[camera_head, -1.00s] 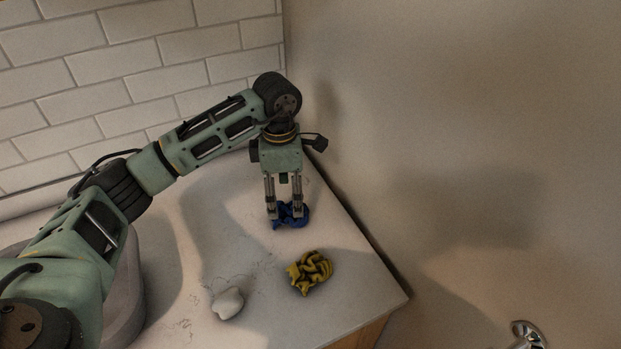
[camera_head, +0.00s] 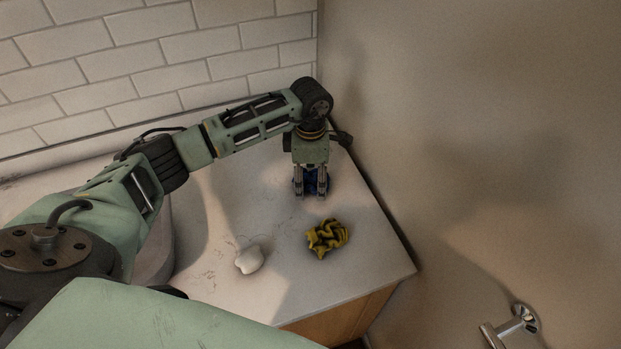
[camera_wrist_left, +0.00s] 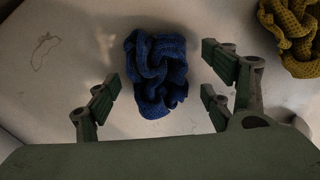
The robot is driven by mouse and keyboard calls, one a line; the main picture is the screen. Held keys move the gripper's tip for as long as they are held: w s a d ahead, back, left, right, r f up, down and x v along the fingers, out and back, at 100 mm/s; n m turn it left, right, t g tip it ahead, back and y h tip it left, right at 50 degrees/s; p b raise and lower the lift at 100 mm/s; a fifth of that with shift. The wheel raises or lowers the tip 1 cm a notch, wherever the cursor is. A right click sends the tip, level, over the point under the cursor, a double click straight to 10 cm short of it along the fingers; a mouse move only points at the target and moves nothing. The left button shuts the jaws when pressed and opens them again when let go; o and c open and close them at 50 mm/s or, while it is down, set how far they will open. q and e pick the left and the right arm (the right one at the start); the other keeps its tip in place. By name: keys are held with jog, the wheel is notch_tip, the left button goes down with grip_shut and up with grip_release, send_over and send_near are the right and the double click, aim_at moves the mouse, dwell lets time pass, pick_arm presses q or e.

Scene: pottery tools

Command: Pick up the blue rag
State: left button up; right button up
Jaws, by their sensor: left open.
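The crumpled blue rag (camera_head: 311,177) lies on the pale countertop near its far right side, partly hidden by my left gripper (camera_head: 310,195). In the left wrist view the blue rag (camera_wrist_left: 157,72) lies between the spread fingers of my left gripper (camera_wrist_left: 160,88). The gripper is open, with clear gaps between its fingers and the rag on both sides. It points down over the rag and holds nothing. My right gripper is in neither view.
A yellow crumpled cloth (camera_head: 327,237) lies on the counter (camera_head: 345,280) in front of the rag. A small white lump (camera_head: 249,260) lies left of it. A plain wall (camera_head: 480,140) stands right of the counter, and tiles (camera_head: 160,60) behind.

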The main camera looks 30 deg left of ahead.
aim_at(311, 176)
pick_arm(q)
jog(key=c, duration=0.5)
jog(key=shift+c, duration=1.4)
jog(key=shift+r, duration=0.15)
jog(key=shift+w+r+b, duration=0.1)
jog(key=shift+r+b, duration=0.2)
jog(key=shift+r, duration=0.05)
notch_tip(311, 176, up, 8)
jog(key=b, duration=0.2)
jog(key=shift+f+b, duration=0.2)
jog(key=shift+b, duration=0.15)
jog(key=shift+r, duration=0.75)
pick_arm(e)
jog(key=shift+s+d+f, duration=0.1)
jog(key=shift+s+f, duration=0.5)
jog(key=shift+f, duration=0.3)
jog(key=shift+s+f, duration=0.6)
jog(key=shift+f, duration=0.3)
pick_arm(q)
jog(key=shift+f, duration=0.15)
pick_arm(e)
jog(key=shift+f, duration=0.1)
pick_arm(q)
jog(key=shift+f+b, duration=3.9)
jog(key=shift+f, duration=1)
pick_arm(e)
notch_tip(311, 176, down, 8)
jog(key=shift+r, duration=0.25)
